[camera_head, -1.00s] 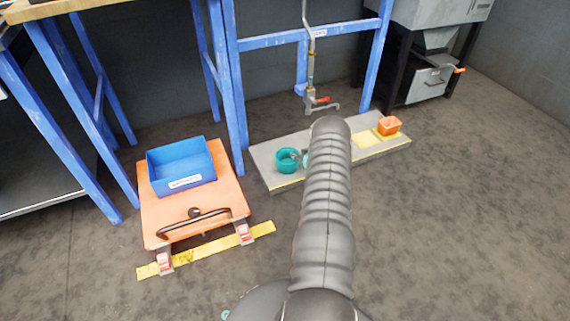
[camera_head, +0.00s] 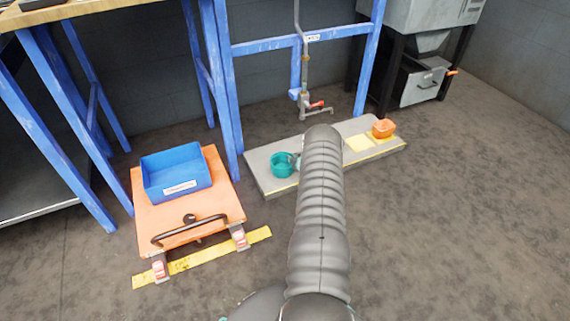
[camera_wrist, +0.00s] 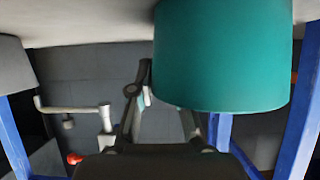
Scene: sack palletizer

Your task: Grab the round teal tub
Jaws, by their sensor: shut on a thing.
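The round teal tub (camera_head: 282,165) stands upright on the left part of the low grey platform (camera_head: 268,150). In the wrist view, which looks upside down, the tub (camera_wrist: 225,55) fills the upper right, close to the camera. My gripper (camera_wrist: 162,100) is shut on the tub's wall. One finger shows at the tub's left edge; the other is partly hidden behind the tub. In the head view my arm hides most of the gripper, at the tub's right side. I cannot tell any gap between tub and platform.
A small orange tub (camera_head: 383,128) stands at the platform's right end, near a pale yellow square (camera_head: 358,144). A pipe with a red-handled tap (camera_head: 317,105) hangs over the platform. Blue posts (camera_head: 225,80) rise behind. A blue bin (camera_head: 176,172) sits on an orange cart (camera_head: 190,214) at left.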

